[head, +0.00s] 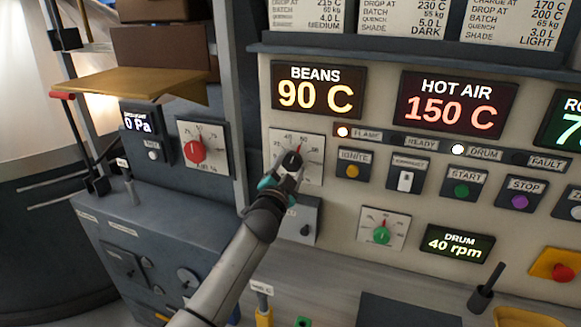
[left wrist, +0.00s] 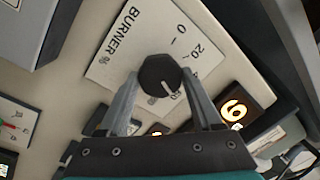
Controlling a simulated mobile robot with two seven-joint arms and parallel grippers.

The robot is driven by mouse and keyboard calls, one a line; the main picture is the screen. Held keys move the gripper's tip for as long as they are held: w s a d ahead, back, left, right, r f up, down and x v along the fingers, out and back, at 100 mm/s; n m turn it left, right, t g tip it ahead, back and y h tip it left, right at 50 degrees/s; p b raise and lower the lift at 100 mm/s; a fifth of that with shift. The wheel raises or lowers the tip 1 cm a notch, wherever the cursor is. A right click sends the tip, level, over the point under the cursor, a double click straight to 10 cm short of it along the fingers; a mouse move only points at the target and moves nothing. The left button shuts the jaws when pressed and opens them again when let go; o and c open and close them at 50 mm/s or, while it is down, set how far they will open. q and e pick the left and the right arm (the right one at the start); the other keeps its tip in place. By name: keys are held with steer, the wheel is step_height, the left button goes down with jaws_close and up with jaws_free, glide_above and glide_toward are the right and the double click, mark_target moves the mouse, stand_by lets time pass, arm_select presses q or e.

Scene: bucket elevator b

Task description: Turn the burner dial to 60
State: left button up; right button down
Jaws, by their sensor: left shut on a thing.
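The burner dial (head: 292,159) is a black knob on a white scale plate (head: 318,172) below the BEANS display. A small red pointer line at its top points up and slightly right, near the 60 mark; the exact reading is hard to tell. My right gripper is out of view.
The BEANS display (head: 318,90) reads 90 C and the HOT AIR display (head: 449,104) reads 150 C. The ignite button (head: 352,171) sits right of the dial. A green knob (head: 381,235) is lower right and a red knob (head: 194,152) is on the left panel.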

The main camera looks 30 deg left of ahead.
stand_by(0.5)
arm_select(q)
steer(key=o, duration=1.3)
steer(key=shift+o, duration=0.2)
steer(key=r+v, duration=0.1)
steer(key=v, duration=1.4)
steer(key=shift+f+b, duration=0.4)
steer(key=shift+s, duration=0.15)
